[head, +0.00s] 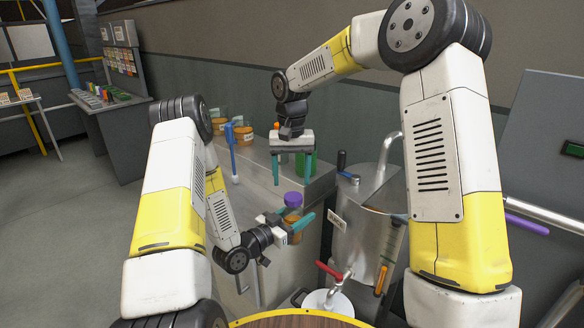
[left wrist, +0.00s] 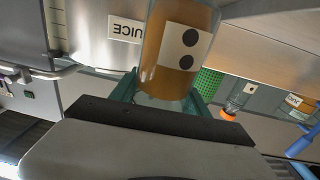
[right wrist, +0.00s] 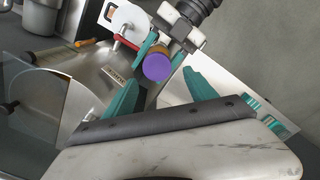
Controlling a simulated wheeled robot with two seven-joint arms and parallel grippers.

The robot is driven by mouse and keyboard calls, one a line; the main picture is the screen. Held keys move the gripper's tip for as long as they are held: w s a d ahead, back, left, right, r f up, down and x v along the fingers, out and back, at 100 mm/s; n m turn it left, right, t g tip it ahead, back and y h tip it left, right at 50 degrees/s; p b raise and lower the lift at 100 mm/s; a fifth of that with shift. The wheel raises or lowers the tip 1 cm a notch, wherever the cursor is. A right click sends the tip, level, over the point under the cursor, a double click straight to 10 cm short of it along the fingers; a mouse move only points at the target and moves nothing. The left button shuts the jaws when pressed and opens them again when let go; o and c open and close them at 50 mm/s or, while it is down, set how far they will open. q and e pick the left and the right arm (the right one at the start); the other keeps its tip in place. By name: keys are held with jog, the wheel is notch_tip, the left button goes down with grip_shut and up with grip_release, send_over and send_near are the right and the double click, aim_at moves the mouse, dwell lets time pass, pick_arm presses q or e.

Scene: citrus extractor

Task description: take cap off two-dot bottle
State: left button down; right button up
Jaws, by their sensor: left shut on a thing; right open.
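The two-dot bottle (left wrist: 175,75) fills the top of the left wrist view, where its white label shows two black dots. It holds orange-brown contents. Its purple cap (head: 293,199) is on top in the head view and faces the camera in the right wrist view (right wrist: 158,67). My left gripper (head: 293,231) is shut around the bottle's body, below the cap, and holds it in front of the steel counter. My right gripper (head: 290,173) is open and empty, pointing down above the cap. In the right wrist view the cap lies beyond and between its teal fingers, apart from them.
A green mesh cup (head: 308,165), a blue brush (head: 232,150) and orange jars (head: 243,134) stand on the steel counter (head: 258,178). The steel extractor (head: 350,235) with a red-handled tap (head: 328,270) is close to the right of the bottle.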

aim_at(290, 196)
jog(key=shift+f, duration=2.45)
grip_shut()
pick_arm(q)
jog(key=shift+d, duration=0.1)
pick_arm(e)
jog(key=n, duration=0.6)
jog(key=shift+s+a, duration=0.2)
jog(key=shift+a, duration=0.05)
jog(key=shift+r, duration=0.15)
jog(key=shift+r, duration=0.75)
jog(key=shift+w+d+r, duration=0.1)
jog(key=shift+d+r, duration=0.05)
jog(key=shift+r, duration=0.1)
